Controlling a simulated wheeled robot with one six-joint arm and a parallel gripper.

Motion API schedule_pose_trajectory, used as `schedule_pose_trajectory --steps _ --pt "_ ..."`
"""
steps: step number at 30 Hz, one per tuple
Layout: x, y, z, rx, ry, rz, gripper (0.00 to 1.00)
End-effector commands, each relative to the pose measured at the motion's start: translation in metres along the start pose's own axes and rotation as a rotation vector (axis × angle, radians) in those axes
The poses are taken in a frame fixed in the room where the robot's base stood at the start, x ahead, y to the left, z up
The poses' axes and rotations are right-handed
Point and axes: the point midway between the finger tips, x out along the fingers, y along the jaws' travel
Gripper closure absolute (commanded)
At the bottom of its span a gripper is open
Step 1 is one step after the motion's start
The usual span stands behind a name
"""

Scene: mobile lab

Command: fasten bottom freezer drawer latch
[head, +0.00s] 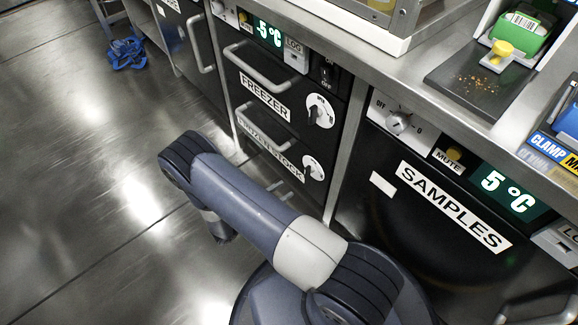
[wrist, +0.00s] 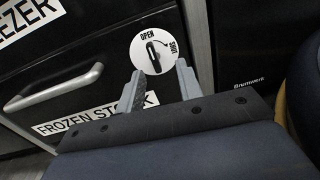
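The bottom freezer drawer (head: 284,158) carries a FROZEN STOCK label and a bar handle, and is closed in its cabinet. Its latch (head: 313,168) is a white round dial with a black lever. In the wrist view the latch dial (wrist: 142,62) is marked OPEN at the top and LOCK at the right. The black lever (wrist: 154,57) stands nearly upright, its upper end toward OPEN. My gripper (wrist: 160,80) is open and empty, its two grey fingers apart just below and in front of the dial. The fingertips are not clearly visible in the head view.
The upper FREEZER drawer has a similar latch (head: 320,110) and a handle (head: 257,70). The SAMPLES fridge (head: 400,225) stands to the right. The counter (head: 430,55) runs above.

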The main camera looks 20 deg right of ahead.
Motion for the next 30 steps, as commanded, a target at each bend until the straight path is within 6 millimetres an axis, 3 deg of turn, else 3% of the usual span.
schedule_pose_trajectory --steps 8,24,30 --pt "0.001 0.003 -0.013 -0.025 -0.031 0.055 0.65" --pt "0.084 0.006 -0.012 -0.023 -0.029 0.049 0.65" --pt "0.100 0.008 -0.010 -0.023 -0.029 0.053 0.65"
